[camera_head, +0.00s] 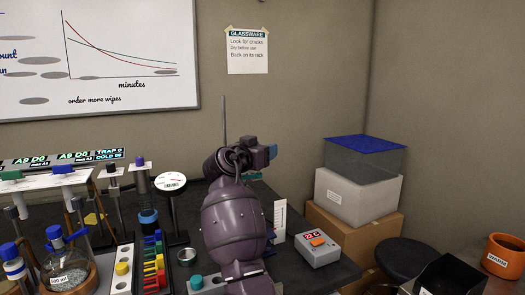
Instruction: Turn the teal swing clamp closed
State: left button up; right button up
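One purple arm of mine, which I take to be the right one, rises from the bottom middle. Its gripper (271,152) is at the far side of the dark bench, pointing right, with a blue piece at its end. The fingers are too small and overlapped to tell open from shut. A small teal piece (254,176) shows just below the hand, possibly the teal swing clamp; the wrist hides most of it. I cannot tell whether the gripper touches it, or its angle. My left gripper is not in view.
A round dial on a stand (172,182), a colored rack (154,262) and a flask (70,268) crowd the left. A thin rod (224,120) rises behind the wrist.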

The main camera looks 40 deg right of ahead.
jog(key=shift+a, duration=0.1)
jog(key=v, duration=1)
jog(key=shift+s+a, duration=0.2)
jog(key=shift+a, duration=0.05)
dwell(0.3)
